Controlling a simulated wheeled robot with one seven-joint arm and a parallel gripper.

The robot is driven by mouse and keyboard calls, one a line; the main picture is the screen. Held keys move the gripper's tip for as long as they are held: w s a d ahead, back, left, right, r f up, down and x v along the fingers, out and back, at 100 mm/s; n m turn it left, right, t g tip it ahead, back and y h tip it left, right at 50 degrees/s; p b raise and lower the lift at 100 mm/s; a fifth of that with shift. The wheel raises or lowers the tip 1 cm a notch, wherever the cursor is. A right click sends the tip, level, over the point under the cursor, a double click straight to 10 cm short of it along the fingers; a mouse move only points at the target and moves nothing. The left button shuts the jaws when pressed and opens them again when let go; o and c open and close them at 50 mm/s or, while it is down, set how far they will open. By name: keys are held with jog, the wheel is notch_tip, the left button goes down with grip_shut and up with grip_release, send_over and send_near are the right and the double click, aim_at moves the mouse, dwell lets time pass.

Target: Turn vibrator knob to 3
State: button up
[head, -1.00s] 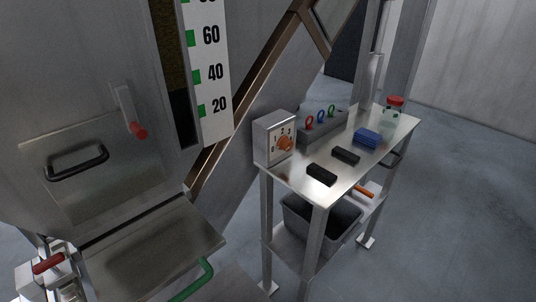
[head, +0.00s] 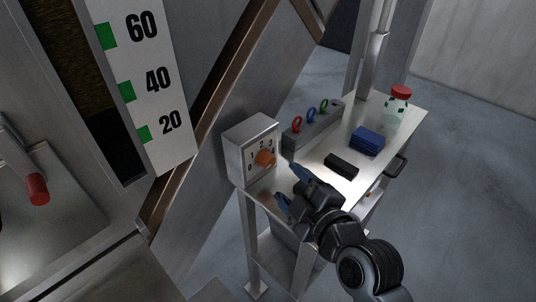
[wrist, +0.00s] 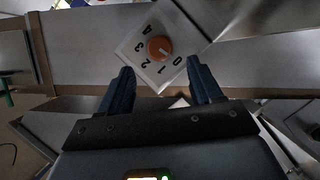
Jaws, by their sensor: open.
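The vibrator knob is an orange dial (head: 265,158) on the front of a grey metal box (head: 239,150), with numbers 0 to 4 around it. In the wrist view the knob (wrist: 160,48) lies ahead between the fingers, at the top of the picture. Its light mark seems to face the 0 side, but it is too small to be sure. My gripper (head: 290,186) is open and empty, with its dark blue fingers in front of the box and apart from the knob. In the wrist view both fingers of the gripper (wrist: 160,82) are spread.
The box stands on a metal cart top (head: 400,120). Beside it is a grey block with red, blue and green rings (head: 311,126). A black block (head: 341,166), a blue stack (head: 367,141) and a red-lidded jar (head: 396,110) are farther right. A level scale (head: 145,85) stands left.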

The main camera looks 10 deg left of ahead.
aim_at(270, 164)
jog(key=x, duration=0.4)
jog(key=p+x, duration=0.1)
jog(key=x, duration=0.2)
jog(key=shift+a+r, duration=0.2)
jog(key=shift+r, duration=0.1)
jog(key=shift+w+a+f, duration=0.25)
jog(key=shift+w+a, duration=0.15)
jog(key=shift+w, duration=0.2)
jog(key=c, duration=1)
